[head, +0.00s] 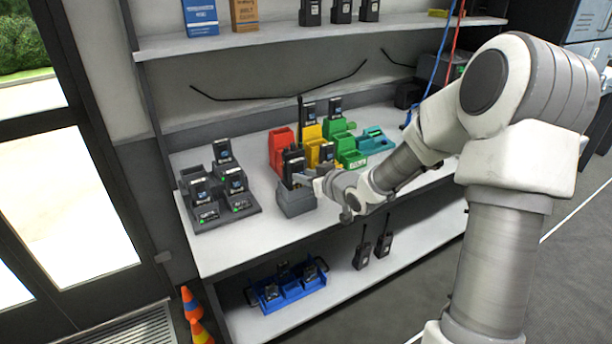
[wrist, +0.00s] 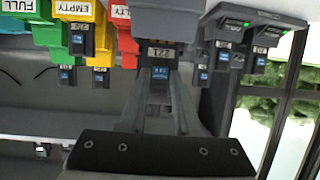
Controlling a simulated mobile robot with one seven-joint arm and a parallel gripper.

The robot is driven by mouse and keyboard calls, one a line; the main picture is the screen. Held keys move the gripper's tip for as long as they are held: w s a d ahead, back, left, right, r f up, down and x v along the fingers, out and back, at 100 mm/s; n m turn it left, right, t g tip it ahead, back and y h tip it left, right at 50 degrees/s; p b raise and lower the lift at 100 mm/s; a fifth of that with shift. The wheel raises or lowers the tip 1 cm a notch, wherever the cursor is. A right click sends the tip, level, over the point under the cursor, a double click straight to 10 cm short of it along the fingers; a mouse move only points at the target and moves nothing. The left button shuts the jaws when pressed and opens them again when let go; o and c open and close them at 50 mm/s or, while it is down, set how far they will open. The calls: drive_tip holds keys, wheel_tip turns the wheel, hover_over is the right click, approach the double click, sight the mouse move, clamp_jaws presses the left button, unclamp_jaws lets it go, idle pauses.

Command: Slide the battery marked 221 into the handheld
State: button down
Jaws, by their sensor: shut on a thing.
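A black handheld (head: 293,163) with a tall antenna stands upright in a grey stand (head: 297,199) at the front of the bench. My gripper (head: 306,177) is right beside it. In the wrist view, which looks upside down, my gripper (wrist: 157,98) is shut on the dark battery marked 221 (wrist: 160,73), which has a blue label. The battery's far end is close against a grey block (wrist: 165,22), likely the stand. I cannot tell how far the battery is in the handheld, because my gripper hides that side.
A dark charger (head: 228,213) with several batteries is at left. Red (head: 281,151), yellow (head: 313,140), green (head: 343,145) and teal (head: 374,140) bins stand behind and right. An upper shelf (head: 250,42) hangs above. A blue tray (head: 290,292) and radios (head: 383,244) are below.

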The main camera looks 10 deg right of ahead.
drive_tip(key=c, duration=0.5)
unclamp_jaws()
drive_tip(key=shift+c, duration=0.2)
drive_tip(key=shift+s, duration=0.1)
drive_tip(key=p+v, duration=0.5)
drive_tip(key=v, duration=1.2)
drive_tip(key=shift+s, duration=0.15)
